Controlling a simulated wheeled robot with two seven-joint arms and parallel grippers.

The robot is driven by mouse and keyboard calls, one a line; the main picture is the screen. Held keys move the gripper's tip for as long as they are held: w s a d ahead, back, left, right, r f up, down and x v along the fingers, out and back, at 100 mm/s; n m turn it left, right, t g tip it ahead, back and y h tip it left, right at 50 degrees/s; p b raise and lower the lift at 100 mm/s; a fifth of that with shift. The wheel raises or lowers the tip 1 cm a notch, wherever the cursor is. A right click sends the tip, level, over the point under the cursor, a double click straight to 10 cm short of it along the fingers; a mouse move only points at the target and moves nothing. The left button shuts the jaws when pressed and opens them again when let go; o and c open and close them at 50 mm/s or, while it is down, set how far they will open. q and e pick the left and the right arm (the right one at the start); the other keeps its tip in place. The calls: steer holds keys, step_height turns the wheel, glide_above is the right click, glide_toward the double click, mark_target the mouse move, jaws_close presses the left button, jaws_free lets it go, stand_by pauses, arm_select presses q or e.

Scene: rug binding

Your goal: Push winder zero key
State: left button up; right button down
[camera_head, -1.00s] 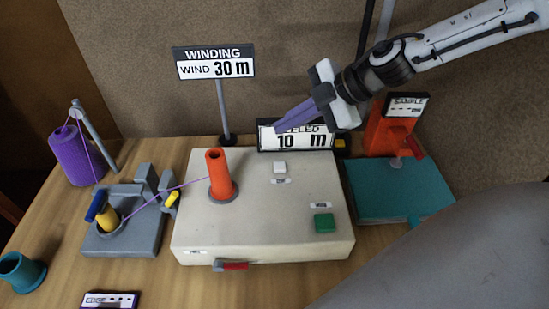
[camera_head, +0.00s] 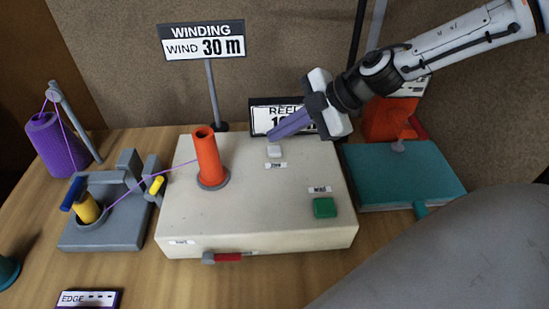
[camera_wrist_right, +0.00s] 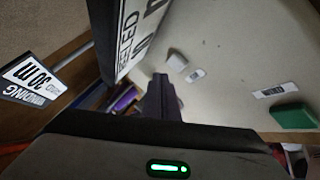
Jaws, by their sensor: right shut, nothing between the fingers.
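The winder is a cream box (camera_head: 255,205) on the table. Its small white key (camera_head: 275,151), with a label in front too small to read, sits near the back of the top; it also shows in the right wrist view (camera_wrist_right: 177,62). My right gripper (camera_head: 270,137) is shut and empty. Its purple-grey fingertips are just behind and above the white key, in front of the reel display (camera_head: 258,115). In the right wrist view the fingers (camera_wrist_right: 160,82) point close beside the key; contact cannot be made out. My left gripper is not in view.
A green key (camera_head: 325,207) sits at the winder's front right. An orange spool (camera_head: 209,160) stands on its left, with purple yarn running to a grey guide block (camera_head: 105,232). A teal box (camera_head: 405,172) is at right. A winding sign (camera_head: 203,45) stands behind.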

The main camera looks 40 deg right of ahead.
steer(key=shift+f, duration=0.5)
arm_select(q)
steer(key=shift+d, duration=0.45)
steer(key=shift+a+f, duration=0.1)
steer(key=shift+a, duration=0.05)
arm_select(e)
steer(key=shift+f, duration=0.1)
stand_by(1.0)
arm_select(q)
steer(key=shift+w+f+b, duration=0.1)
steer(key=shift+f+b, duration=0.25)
steer(key=shift+b, duration=0.2)
arm_select(e)
steer(key=shift+f, duration=0.35)
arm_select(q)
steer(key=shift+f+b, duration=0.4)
arm_select(e)
steer(key=shift+f, duration=0.45)
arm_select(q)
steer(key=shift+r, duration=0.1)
arm_select(e)
steer(key=shift+r, duration=0.15)
arm_select(q)
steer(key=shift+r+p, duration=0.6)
steer(key=shift+p, duration=0.15)
arm_select(e)
steer(key=shift+r, duration=0.75)
